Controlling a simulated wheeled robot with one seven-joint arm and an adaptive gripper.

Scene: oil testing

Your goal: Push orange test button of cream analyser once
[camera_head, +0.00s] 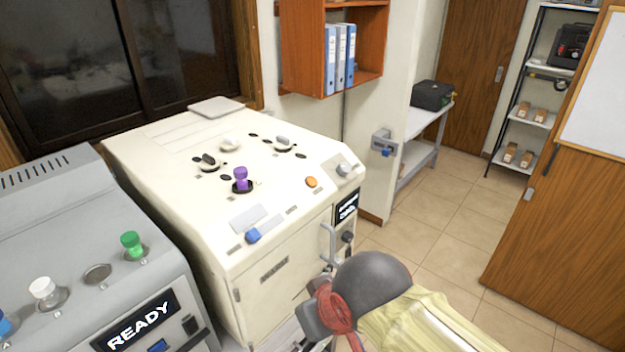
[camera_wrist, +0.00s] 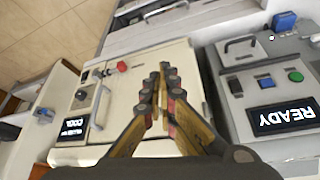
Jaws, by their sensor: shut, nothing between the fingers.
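The cream analyser (camera_head: 190,145) stands in the middle of the head view, with a sloping top. Its orange button (camera_head: 311,182) is a small round disc near the right front of the top. I cannot make out the orange button in the wrist view, where the analyser's front (camera_wrist: 138,85) lies behind the fingers. My gripper (camera_wrist: 164,85) is shut and empty, with its fingertips close together in front of the analyser. In the head view my wrist is low at the front, right of the analyser's front face and apart from the orange button. The fingertips are not clear there.
A grey machine (camera_head: 95,235) reading READY stands close on the left. Tiled floor (camera_head: 440,215) is clear to the right.

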